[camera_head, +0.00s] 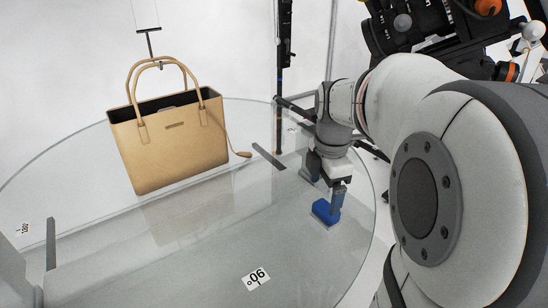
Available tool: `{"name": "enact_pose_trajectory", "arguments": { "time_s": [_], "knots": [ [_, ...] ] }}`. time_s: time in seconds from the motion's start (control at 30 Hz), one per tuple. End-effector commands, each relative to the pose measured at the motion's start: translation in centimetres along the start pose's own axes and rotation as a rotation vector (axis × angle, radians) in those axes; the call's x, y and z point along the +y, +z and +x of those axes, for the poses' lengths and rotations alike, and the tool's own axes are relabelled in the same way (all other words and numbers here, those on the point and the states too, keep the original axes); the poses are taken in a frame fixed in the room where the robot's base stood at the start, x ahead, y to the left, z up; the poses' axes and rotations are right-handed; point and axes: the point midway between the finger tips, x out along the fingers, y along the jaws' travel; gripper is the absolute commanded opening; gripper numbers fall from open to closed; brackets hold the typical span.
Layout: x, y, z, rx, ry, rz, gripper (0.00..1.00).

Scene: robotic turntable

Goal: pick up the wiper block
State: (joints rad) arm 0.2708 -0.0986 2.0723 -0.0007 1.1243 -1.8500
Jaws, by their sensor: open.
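The wiper block (321,212) is a small blue block low on the right part of the glass turntable (215,262). My gripper (324,190) is at the block, pointing down from the arm on the right. Its jaws are open. The near finger overlaps the block's upper right part in the picture, and the other finger shows behind and to the left. I cannot tell whether either finger touches the block. Part of the block is hidden behind the near finger.
A tan handbag (175,140) stands upright on the turntable at the left back, its strap end reaching right. A "90°" label (256,278) is on the glass near the front. A dark vertical pole (280,75) and camera gear (425,25) stand behind. The glass left of the block is clear.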

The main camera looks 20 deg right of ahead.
Motion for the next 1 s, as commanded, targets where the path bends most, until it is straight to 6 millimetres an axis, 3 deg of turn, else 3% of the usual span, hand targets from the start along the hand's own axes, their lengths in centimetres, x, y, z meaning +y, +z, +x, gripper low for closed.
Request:
{"name": "enact_pose_trajectory", "arguments": {
  "time_s": [0.1, 0.3, 0.63, 0.83, 1.0],
  "knots": [
    [1.0, 1.6, 0.9, 0.009, -0.024, -0.173, 0.89],
    [1.7, 2.7, 1.4, 0.019, -0.039, -0.324, 0.89],
    [1.6, 2.6, 4.8, 0.021, -0.042, -0.341, 0.89],
    [1.5, 2.5, 7.9, 0.021, -0.042, -0.341, 0.89],
    [1.5, 2.5, 9.0, 0.020, -0.041, -0.341, 0.89]
  ]
}}
